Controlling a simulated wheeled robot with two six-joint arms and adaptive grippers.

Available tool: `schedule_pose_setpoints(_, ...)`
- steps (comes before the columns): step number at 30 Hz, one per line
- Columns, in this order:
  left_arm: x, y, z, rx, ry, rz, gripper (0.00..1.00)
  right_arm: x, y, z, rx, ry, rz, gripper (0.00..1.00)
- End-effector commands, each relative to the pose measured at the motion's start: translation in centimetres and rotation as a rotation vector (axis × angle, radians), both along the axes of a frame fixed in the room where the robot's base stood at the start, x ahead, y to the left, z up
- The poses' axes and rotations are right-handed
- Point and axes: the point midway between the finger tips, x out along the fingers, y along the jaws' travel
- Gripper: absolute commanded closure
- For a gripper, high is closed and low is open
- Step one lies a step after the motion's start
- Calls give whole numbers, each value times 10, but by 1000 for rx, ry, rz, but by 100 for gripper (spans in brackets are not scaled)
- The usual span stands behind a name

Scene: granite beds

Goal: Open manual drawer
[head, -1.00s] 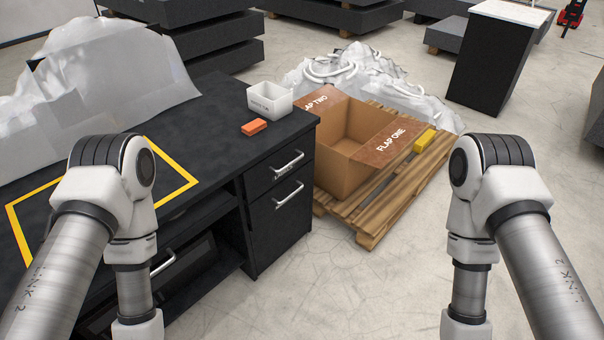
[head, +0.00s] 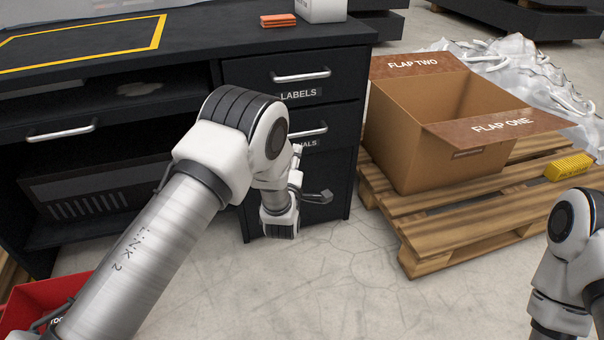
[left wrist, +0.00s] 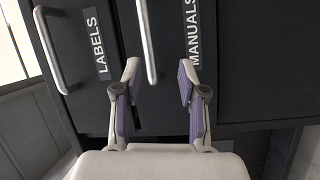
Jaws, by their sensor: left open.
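The manuals drawer is a black front with a silver bar handle (head: 308,132), below the labels drawer (head: 345,78) in the black bench. Its label is partly hidden by my left arm in the head view. It looks shut. My left gripper (head: 308,176) is open and empty in front of the bench, just below that handle in the head view. In the left wrist view, the MANUALS label (left wrist: 194,32) and the manuals handle (left wrist: 147,40) appear beyond my open left gripper (left wrist: 158,68). The handle's end shows between the fingers, nearer the left one; contact cannot be told. My right gripper is out of view.
The labels handle (head: 300,76) is just above. An open cardboard box (head: 425,150) stands on a wooden pallet (head: 420,245) right of the bench. A red bin (head: 45,295) is at lower left. Clear floor (head: 340,285) lies in front of the drawers.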

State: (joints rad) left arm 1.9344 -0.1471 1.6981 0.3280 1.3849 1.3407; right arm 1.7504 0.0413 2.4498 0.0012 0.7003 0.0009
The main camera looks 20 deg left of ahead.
Motion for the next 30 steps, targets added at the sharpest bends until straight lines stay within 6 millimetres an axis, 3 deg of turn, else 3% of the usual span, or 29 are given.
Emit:
schedule_pose_setpoints(1,7,-3,-12,-39,-60,1,59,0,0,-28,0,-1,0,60)
schedule_pose_setpoints(3,13,-5,-3,-82,-118,-1,59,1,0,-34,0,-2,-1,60)
schedule_pose_setpoints(8,27,-4,8,-111,-154,-1,59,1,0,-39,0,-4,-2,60)
schedule_pose_setpoints(18,84,7,16,-107,-147,-2,59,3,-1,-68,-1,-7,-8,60)
schedule_pose_setpoints(27,91,9,20,-106,-143,-2,59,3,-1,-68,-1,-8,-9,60)
schedule_pose_setpoints(29,91,9,20,-106,-143,-2,76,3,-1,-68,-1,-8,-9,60)
schedule_pose_setpoints(30,91,9,20,-106,-143,-2,91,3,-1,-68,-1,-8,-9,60)
